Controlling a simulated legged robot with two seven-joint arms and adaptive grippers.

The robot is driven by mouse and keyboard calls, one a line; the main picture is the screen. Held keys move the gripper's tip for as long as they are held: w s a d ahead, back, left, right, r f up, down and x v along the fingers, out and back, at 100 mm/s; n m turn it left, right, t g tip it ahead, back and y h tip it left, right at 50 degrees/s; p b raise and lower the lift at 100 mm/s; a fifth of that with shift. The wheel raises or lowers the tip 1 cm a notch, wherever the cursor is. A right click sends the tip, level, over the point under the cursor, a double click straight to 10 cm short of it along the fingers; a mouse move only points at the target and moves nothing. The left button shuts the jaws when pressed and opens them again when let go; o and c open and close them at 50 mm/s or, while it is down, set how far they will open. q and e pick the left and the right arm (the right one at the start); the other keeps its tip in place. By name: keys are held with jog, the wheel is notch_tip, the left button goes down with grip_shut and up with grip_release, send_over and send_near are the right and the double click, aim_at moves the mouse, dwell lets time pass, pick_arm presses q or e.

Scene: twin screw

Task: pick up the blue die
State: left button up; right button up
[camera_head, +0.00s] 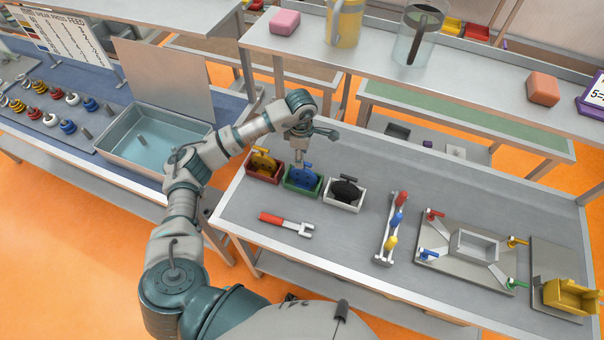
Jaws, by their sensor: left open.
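The blue die (299,177) is a round, disc-like piece in the green bin (304,192) on the grey workbench. My left gripper (301,155) points down just above the blue die, with its fingers close over the bin. It is open. The fingers are small in the view, and I cannot tell whether they touch the die. My right gripper is out of view.
A red bin (262,179) with a yellow die stands left of the green bin; a white bin (341,205) with a black die stands right. A red-handled wrench (284,222) lies in front. A rack (390,229) and a clamp plate (468,250) stand further right.

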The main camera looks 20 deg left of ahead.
aim_at(304, 170)
pick_arm(q)
jog(key=f, duration=0.3)
jog(key=shift+w+d+f, duration=0.15)
jog(key=shift+w+d, duration=0.05)
jog(key=shift+d, duration=0.2)
jog(key=shift+d+f+p, duration=0.1)
jog(key=shift+f+p, duration=0.15)
jog(key=shift+p, duration=0.2)
notch_tip(304, 170, down, 4)
jog(key=shift+s+f+p, duration=0.1)
jog(key=shift+f+p, duration=0.1)
jog(key=shift+p, duration=0.65)
jog(key=shift+a+f, duration=0.25)
jog(key=shift+d+r, duration=0.1)
jog(key=c, duration=0.9)
jog(key=shift+d, duration=0.1)
grip_shut()
